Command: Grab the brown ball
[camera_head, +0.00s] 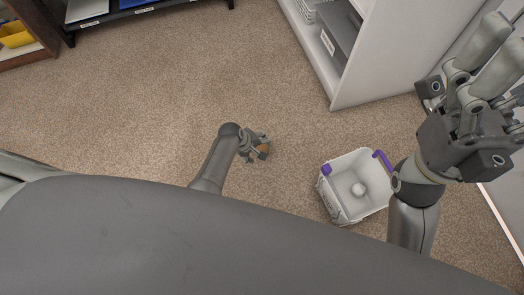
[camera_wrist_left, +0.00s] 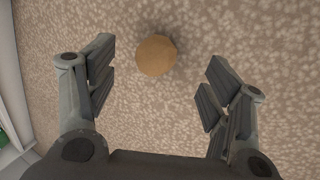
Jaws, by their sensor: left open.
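The brown ball (camera_head: 263,148) lies on the speckled carpet, just by my left gripper (camera_head: 256,148) in the head view. In the left wrist view the ball (camera_wrist_left: 156,55) shows whole, between the lines of the two spread fingers and level with their tips. The left gripper is open, with clear floor between each finger and the ball in that picture; I cannot tell the height gap. My right gripper (camera_head: 490,65) is raised at the right of the head view, far from the ball, and its finger opening is not clear.
A dark rack (camera_head: 140,12) is at the back left. Carpet is open between.

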